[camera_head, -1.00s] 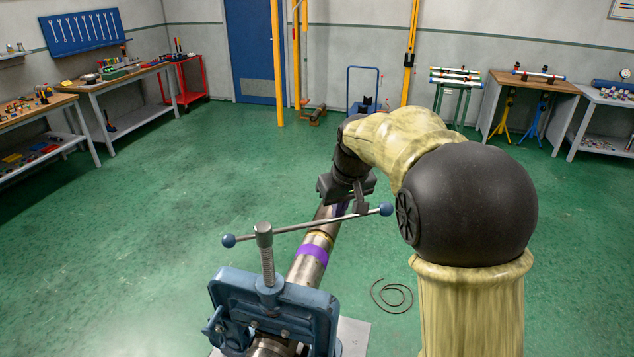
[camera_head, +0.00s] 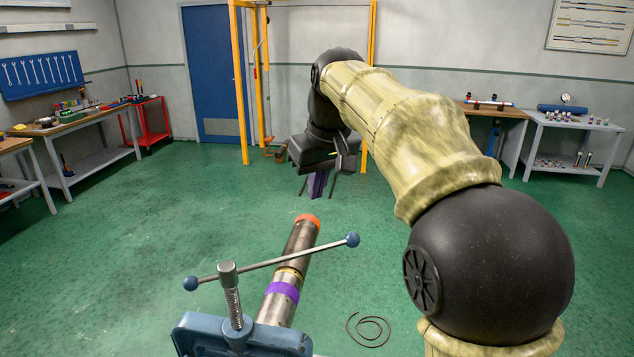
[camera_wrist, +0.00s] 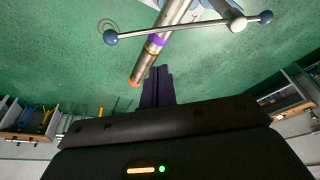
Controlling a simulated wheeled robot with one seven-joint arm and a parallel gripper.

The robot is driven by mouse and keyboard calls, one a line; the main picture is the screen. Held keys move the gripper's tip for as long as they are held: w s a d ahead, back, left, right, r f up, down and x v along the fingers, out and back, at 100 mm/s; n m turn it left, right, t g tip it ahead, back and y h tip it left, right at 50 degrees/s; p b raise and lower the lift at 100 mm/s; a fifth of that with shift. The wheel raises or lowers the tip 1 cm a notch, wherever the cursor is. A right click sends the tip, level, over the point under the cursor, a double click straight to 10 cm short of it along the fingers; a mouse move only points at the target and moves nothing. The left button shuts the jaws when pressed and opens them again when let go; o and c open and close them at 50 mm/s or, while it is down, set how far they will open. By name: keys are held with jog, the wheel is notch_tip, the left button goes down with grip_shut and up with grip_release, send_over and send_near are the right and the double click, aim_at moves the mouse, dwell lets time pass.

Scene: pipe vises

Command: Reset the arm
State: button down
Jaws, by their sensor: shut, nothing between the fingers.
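My gripper (camera_head: 317,188) is in the middle of the head view, raised beyond the far end of the pipe and clear of it. Its dark purple fingers also show in the wrist view (camera_wrist: 158,84); they are shut together with nothing between them. The metal pipe (camera_head: 294,248) has a purple band and an orange far end, and it extends from the blue vise (camera_head: 240,340). The pipe also shows at the top of the wrist view (camera_wrist: 156,48), apart from the fingertips.
The vise's long handle bar (camera_head: 275,261) with blue ball ends crosses above the pipe. A dark cable coil (camera_head: 369,329) lies on the green floor. Yellow posts (camera_head: 241,90) stand behind the gripper. Workbenches (camera_head: 75,122) line the walls. The floor at left is open.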

jog(key=shift+s+r, duration=0.15)
jog(key=shift+r, duration=0.3)
jog(key=s+d+f+m, duration=0.2)
jog(key=d+f, duration=0.2)
jog(key=f, duration=0.4)
jog(key=s+d+f+m, duration=0.1)
jog(key=s+d+f, duration=0.15)
jog(key=f, duration=0.55)
jog(key=s+d+f+m, duration=0.1)
jog(key=s+d+f, duration=0.1)
jog(key=s+f, duration=0.4)
jog(key=s+d+f+m+h, duration=0.1)
jog(key=s+d+f, duration=0.2)
jog(key=s+f, duration=0.4)
notch_tip(320, 180, down, 2)
jog(key=shift+s+d+g+h, duration=0.2)
jog(key=shift+d+g+h, duration=0.1)
